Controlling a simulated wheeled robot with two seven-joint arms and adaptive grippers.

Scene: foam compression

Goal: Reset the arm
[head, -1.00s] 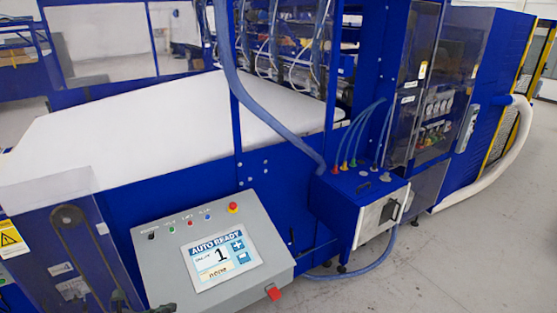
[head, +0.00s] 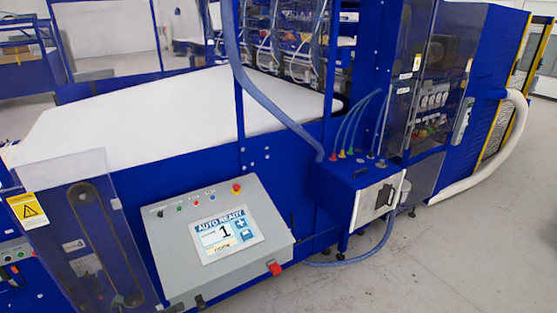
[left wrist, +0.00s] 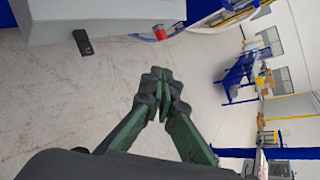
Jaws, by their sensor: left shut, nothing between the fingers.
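My left gripper (left wrist: 160,82) shows in the left wrist view, with its dark fingertips together and nothing between them. Its green finger links come up from the bottom of that view. It hangs clear over the pale floor, apart from anything. The grey control panel (head: 181,262) stands at the lower middle of the head view, its screen reading AUTO READY with a 1. The panel's underside edge (left wrist: 110,12) fills the top left of the wrist view. I cannot make out the left gripper in the head view. My right gripper is in neither view.
The blue machine with a white sloping bed (head: 150,115) fills the left and middle. A blue box with hoses (head: 345,205) stands right of the panel. A white duct (head: 490,168) curves at the right. The concrete floor (head: 440,260) at lower right is clear.

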